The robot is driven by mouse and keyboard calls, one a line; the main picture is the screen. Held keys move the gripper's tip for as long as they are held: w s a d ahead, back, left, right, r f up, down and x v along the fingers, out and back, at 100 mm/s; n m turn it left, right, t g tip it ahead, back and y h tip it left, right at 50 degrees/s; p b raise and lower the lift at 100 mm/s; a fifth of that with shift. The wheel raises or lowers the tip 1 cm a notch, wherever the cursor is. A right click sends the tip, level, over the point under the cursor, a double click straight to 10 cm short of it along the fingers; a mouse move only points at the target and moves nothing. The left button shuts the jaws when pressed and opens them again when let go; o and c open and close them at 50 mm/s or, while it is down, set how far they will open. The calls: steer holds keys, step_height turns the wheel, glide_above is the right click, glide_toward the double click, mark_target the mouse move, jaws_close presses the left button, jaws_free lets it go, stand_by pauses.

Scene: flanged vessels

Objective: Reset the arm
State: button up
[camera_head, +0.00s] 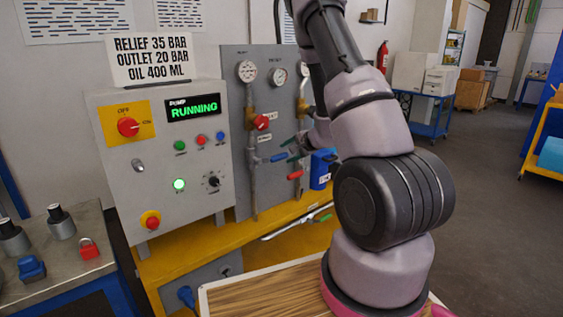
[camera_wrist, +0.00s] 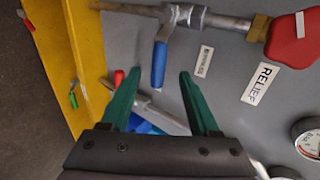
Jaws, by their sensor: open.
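My arm rises at the right in the head view and bends over toward the grey valve panel (camera_head: 240,130). My gripper (camera_wrist: 160,72) is open, with two green fingers apart and nothing held between them. A blue-handled valve lever (camera_wrist: 159,65) lies beyond the fingertips in the wrist view; I cannot tell how far off. The red relief knob (camera_wrist: 292,42) is at the upper right there, and in the head view it (camera_head: 262,122) sits on the left pipe.
The control box (camera_head: 160,160) shows RUNNING on its display (camera_head: 193,107). Gauges (camera_head: 246,71) top the panel. A yellow bench (camera_head: 200,240) runs below. A wooden-topped surface (camera_head: 260,290) lies at the front, and a side table (camera_head: 85,262) holds a red padlock (camera_head: 88,248). Floor is free at right.

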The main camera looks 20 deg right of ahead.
steer(key=shift+s+d+r, duration=0.2)
steer(key=shift+s+r, duration=0.2)
steer(key=shift+s, duration=0.15)
steer(key=shift+a+r, duration=0.1)
steer(key=s+a+r+n+g+y, duration=0.25)
steer(key=s+a+r, duration=0.35)
steer(key=a+r, duration=0.3)
steer(key=s+a+r+n+g+y, duration=0.25)
steer(key=s+a+r, duration=0.45)
steer(key=r, duration=0.4)
steer(key=s+d+r+n+h, duration=0.1)
steer(key=s+r+h, duration=0.1)
steer(key=s, duration=0.4)
steer(key=s+d+r+n+t+h, duration=0.1)
steer(key=s+r+n+h, duration=0.1)
steer(key=s+r, duration=0.2)
steer(key=s+d+r+n+h, duration=0.2)
steer(key=s+r, duration=0.1)
steer(key=s, duration=0.6)
steer(key=shift+s+r+t, duration=0.2)
steer(key=shift+t, duration=0.1)
